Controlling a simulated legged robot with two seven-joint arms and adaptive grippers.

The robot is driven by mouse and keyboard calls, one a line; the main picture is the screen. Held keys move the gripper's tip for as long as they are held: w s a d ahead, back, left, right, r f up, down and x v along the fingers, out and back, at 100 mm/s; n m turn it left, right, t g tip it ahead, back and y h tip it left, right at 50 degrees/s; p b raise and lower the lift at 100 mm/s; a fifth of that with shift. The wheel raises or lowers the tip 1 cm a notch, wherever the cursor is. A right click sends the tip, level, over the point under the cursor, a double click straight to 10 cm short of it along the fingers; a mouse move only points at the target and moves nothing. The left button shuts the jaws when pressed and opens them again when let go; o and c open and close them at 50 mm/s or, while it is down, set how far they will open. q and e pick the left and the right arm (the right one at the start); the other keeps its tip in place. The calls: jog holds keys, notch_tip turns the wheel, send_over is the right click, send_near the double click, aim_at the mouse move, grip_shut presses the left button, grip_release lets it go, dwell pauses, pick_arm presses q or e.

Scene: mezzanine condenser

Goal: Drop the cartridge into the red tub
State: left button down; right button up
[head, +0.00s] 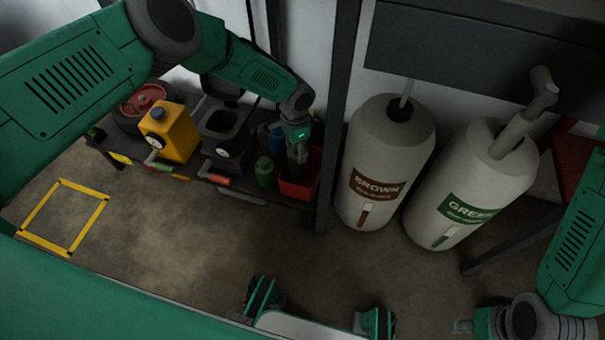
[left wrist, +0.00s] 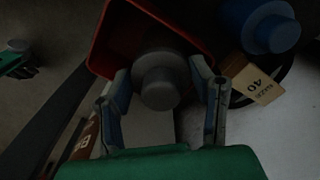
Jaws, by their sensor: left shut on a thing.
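The red tub (head: 297,189) stands at the right end of a low dark shelf in the head view. My left gripper (head: 298,152) is directly above it, pointing down. In the left wrist view, the gripper (left wrist: 165,95) is shut on the cartridge (left wrist: 160,85), a grey stepped cylinder between its two fingers. Behind the cartridge the open mouth of the red tub (left wrist: 108,50) shows. How far the cartridge is above or inside the rim is hard to tell. My right gripper (head: 463,327) is at the lower right, partly seen, away from the tub.
A green bottle (head: 265,173), a black container (head: 222,128) and a yellow jug (head: 172,135) stand left of the tub on the shelf. A dark post (head: 337,110) and two large white tanks (head: 384,160) (head: 462,190) are at the right. A blue container (left wrist: 270,30) is beside the tub.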

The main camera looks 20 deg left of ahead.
pick_arm(q)
jog(key=c, duration=0.6)
grip_release()
pick_arm(e)
jog(key=shift+r, duration=0.1)
